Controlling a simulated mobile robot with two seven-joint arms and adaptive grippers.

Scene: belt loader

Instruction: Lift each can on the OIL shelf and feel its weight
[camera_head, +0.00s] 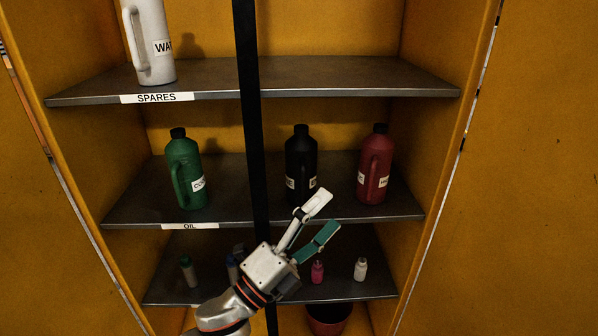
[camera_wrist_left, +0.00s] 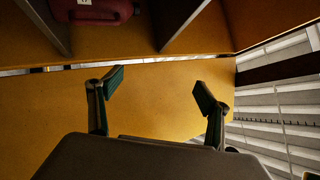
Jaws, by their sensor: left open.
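The OIL shelf (camera_head: 335,216) is the middle shelf of a yellow cabinet, with an OIL label (camera_head: 190,226) on its front edge. On it stand three upright cans: a green can (camera_head: 185,175) at left, a black can (camera_head: 301,165) right of centre and a red can (camera_head: 375,168) at right. My left gripper (camera_head: 320,219) is open and empty, in front of the shelf edge and just below the black and red cans. In the left wrist view the open fingers (camera_wrist_left: 159,92) have nothing between them, and part of a red can (camera_wrist_left: 98,10) shows at the top left. My right gripper is not in view.
A black vertical bar (camera_head: 250,120) crosses in front of the shelves, between the green and black cans. The SPARES shelf (camera_head: 330,78) above holds a white can (camera_head: 150,40). The lower shelf (camera_head: 390,282) holds several small bottles, and a red bucket (camera_head: 328,318) stands below.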

